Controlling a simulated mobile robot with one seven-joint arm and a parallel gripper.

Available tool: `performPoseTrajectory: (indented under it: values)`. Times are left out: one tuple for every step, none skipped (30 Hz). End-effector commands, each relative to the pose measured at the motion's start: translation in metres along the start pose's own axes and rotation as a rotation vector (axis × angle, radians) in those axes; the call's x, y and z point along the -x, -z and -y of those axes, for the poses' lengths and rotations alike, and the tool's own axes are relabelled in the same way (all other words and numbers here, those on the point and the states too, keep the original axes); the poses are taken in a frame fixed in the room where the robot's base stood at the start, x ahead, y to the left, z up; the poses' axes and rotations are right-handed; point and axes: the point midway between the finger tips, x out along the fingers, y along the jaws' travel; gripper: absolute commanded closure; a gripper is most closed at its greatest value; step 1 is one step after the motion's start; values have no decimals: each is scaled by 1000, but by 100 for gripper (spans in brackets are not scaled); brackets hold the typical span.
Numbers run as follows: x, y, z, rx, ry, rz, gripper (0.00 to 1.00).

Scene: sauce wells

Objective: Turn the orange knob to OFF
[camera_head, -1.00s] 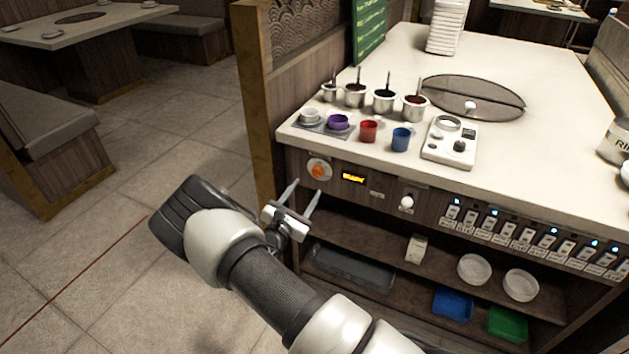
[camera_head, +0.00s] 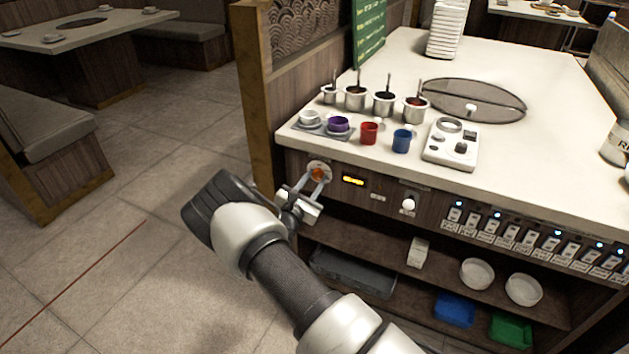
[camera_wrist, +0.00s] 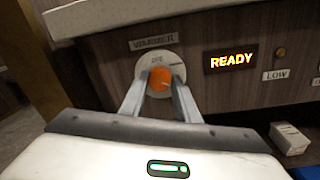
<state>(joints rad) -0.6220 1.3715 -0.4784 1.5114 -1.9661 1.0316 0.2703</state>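The orange knob (camera_wrist: 159,81) sits on a round white dial (camera_wrist: 172,60) under a label that reads WARMER. Small lettering, apparently OFF, shows at the dial's top; the knob's pointer direction is unclear. In the head view the knob (camera_head: 317,173) is on the counter's front panel, partly hidden by my fingers. My gripper (camera_wrist: 159,90) has one finger on each side of the knob. It (camera_head: 317,179) looks open, with fingers apart about as before. I cannot tell whether either finger touches the knob.
A lit display (camera_wrist: 230,60) reading READY is right of the dial. A white knob (camera_head: 408,204) and a row of switches (camera_head: 530,236) lie further right. The countertop edge overhangs above. A shelf below holds a white box (camera_head: 417,252), bowls and trays.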

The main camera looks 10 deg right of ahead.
Motion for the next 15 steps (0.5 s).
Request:
performPoseTrajectory:
  values:
    - [0, 0, 0, 0, 0, 0, 91]
    - [0, 0, 0, 0, 0, 0, 94]
    - [0, 0, 0, 0, 0, 0, 94]
    - [0, 0, 0, 1, 0, 0, 94]
    - [0, 0, 0, 2, 0, 0, 94]
    - [0, 0, 0, 5, 0, 0, 94]
    - [0, 0, 0, 8, 0, 0, 94]
    - [0, 0, 0, 13, 0, -1, 94]
    - [0, 0, 0, 21, 0, -1, 94]
    - [0, 0, 0, 30, 0, -1, 94]
    - [0, 0, 0, 40, 0, -2, 94]
    - [0, -1, 0, 55, 0, -2, 93]
    - [0, -1, 0, 69, 0, -3, 93]
    - [0, -1, 0, 84, 0, -3, 93]
    - [1, -1, -1, 108, 0, -5, 93]
